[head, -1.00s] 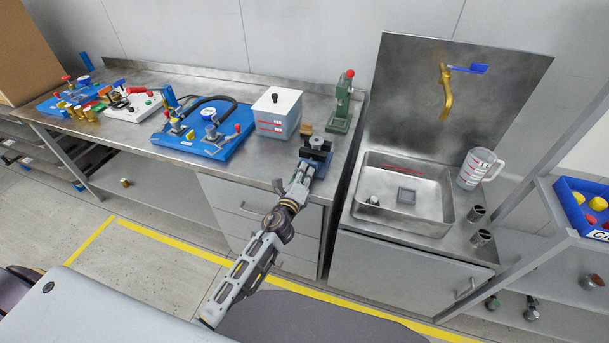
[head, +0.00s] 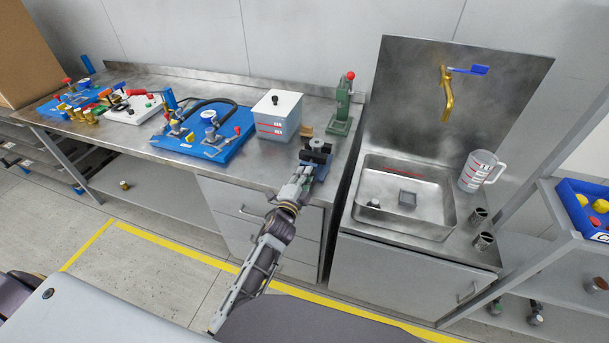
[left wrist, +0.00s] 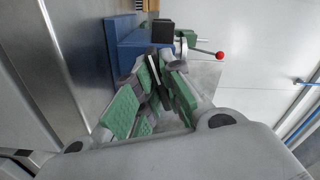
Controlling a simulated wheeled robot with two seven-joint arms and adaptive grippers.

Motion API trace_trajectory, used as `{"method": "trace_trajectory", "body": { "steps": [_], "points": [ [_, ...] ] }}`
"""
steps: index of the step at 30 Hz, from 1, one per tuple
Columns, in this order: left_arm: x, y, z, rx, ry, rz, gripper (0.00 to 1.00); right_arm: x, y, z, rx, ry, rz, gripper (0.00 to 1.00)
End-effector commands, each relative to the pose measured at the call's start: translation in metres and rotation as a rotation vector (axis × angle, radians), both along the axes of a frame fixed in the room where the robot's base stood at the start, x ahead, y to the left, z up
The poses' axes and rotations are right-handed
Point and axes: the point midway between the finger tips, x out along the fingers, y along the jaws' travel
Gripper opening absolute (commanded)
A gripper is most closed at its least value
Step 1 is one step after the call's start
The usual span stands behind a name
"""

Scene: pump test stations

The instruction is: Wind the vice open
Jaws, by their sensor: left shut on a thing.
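The vice (head: 318,155) is a small blue body with dark jaws at the front edge of the steel bench, left of the sink, in the head view. In the left wrist view the blue vice body (left wrist: 126,45) and a black jaw block (left wrist: 162,33) lie just beyond my fingers. My left gripper (head: 305,172) is at the near end of the vice. Its green-padded fingers (left wrist: 155,82) are closed together in front of the vice, on what looks like the vice handle, which they mostly hide. My right gripper is not in view.
A green press (head: 340,112) with a red knob stands behind the vice. A white lidded tank (head: 277,115) and a blue pump board (head: 205,130) are to the left. The sink (head: 405,205) and a measuring jug (head: 476,172) are to the right.

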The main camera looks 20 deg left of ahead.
Motion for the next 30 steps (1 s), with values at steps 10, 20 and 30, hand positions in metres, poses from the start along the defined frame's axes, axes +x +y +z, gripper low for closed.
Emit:
{"method": "trace_trajectory", "body": {
  "steps": [10, 20, 30],
  "points": [
    [0.0, 0.001, -0.001, -0.212, 0.009, 0.002, 0.0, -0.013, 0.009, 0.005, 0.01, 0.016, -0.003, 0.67],
    [0.0, 0.001, -0.002, -0.264, 0.011, 0.002, 0.0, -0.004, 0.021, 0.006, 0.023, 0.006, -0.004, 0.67],
    [0.0, 0.001, -0.002, -0.263, 0.012, 0.002, 0.19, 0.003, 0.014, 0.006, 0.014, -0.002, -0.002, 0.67]
  ]
}}
